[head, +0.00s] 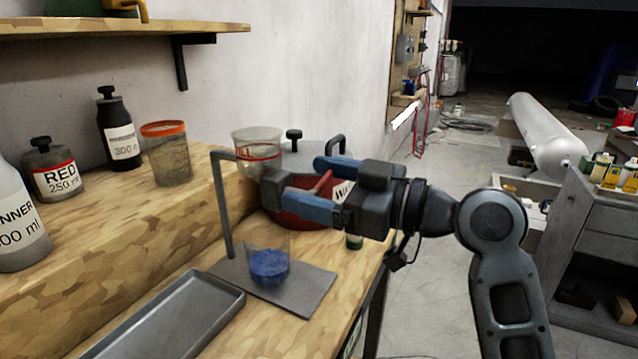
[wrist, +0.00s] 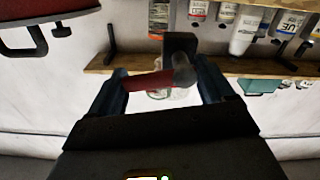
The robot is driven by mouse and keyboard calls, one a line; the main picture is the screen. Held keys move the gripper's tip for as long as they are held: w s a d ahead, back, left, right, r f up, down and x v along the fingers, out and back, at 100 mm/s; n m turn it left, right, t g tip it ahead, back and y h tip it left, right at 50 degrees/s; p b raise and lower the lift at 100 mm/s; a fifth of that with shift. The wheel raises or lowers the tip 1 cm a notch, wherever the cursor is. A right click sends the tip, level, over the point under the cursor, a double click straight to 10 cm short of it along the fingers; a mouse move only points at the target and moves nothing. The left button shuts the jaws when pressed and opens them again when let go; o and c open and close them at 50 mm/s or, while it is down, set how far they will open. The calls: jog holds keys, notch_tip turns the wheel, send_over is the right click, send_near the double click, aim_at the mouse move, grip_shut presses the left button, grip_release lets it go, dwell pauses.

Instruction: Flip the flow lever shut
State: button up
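The flow lever (head: 323,184) is a red bar on a dark valve block (head: 275,188). The wrist view shows the red lever (wrist: 148,81) lying crosswise between my fingers, joined to the dark block (wrist: 180,48) at its right. My gripper (head: 303,181) has blue fingers and is open, one finger on each side of the lever. In the wrist view my gripper (wrist: 162,76) has the lever's free end close to the left finger; I cannot tell whether they touch. A clear cup (head: 268,262) with blue contents stands below the valve. A clear vessel (head: 257,146) is above it.
A grey stand (head: 228,210) rises from a flat plate (head: 310,292) under the cup. A dark red pot (head: 298,215) is close behind my fingers. A grey tray (head: 172,318) lies front left. Bottles, including a black one (head: 118,130), stand on the raised ledge.

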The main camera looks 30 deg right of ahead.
jog(key=c, duration=0.5)
jog(key=shift+o, duration=0.2)
jog(key=shift+f+m+p, duration=0.3)
jog(key=shift+m, duration=1)
jog(key=o, duration=0.9)
jog(key=shift+d, duration=0.1)
jog(key=b+v, duration=0.1)
jog(key=v, duration=0.6)
jog(key=shift+s+d, duration=0.2)
jog(key=shift+s, duration=0.1)
jog(key=shift+f, duration=0.1)
